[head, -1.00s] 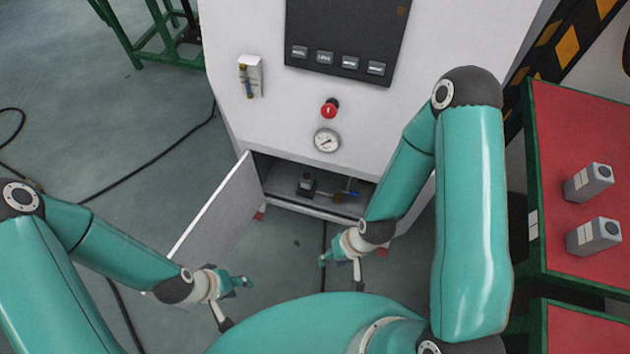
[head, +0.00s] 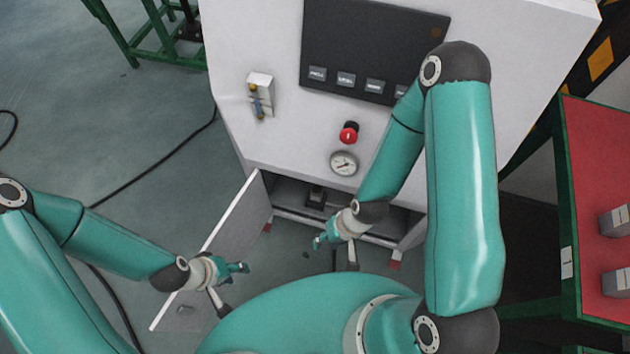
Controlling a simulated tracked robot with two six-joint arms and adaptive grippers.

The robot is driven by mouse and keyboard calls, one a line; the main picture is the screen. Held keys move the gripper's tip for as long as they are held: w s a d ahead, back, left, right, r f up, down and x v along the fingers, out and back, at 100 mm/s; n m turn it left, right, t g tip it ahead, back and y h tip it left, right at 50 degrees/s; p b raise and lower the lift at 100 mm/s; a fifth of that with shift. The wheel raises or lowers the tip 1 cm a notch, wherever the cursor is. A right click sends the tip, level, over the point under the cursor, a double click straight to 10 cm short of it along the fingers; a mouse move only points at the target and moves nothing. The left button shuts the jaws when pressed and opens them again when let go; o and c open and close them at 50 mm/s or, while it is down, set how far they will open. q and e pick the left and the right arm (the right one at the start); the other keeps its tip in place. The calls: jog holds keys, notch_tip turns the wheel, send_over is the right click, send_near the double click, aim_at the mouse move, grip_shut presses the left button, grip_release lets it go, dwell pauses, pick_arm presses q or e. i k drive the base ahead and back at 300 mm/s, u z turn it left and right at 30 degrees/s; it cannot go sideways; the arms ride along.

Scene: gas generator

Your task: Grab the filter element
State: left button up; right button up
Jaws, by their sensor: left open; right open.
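Two grey box-shaped parts, one upper (head: 616,220) and one lower (head: 618,283), stand on the red-topped table at the right edge, cut off by the frame. A small dark part (head: 317,196) sits inside the open lower compartment (head: 290,197) of the white cabinet. I cannot tell for sure which of these is the filter element. My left gripper (head: 235,289) is open and empty in front of the open door. My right gripper (head: 335,257) is open and empty in front of the compartment, and its arm hides part of the opening.
The compartment door (head: 222,240) hangs open on the left. The white cabinet (head: 290,130) carries a red button (head: 348,133) and a gauge (head: 343,163). The red-topped table (head: 590,150) has a green frame. A black cable (head: 160,155) lies on the floor at left.

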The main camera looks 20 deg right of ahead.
aim_at(316, 193)
jog(key=z, duration=0.2)
jog(key=k, duration=1)
jog(key=u, duration=0.25)
jog(key=i, duration=0.55)
jog(key=z, duration=0.1)
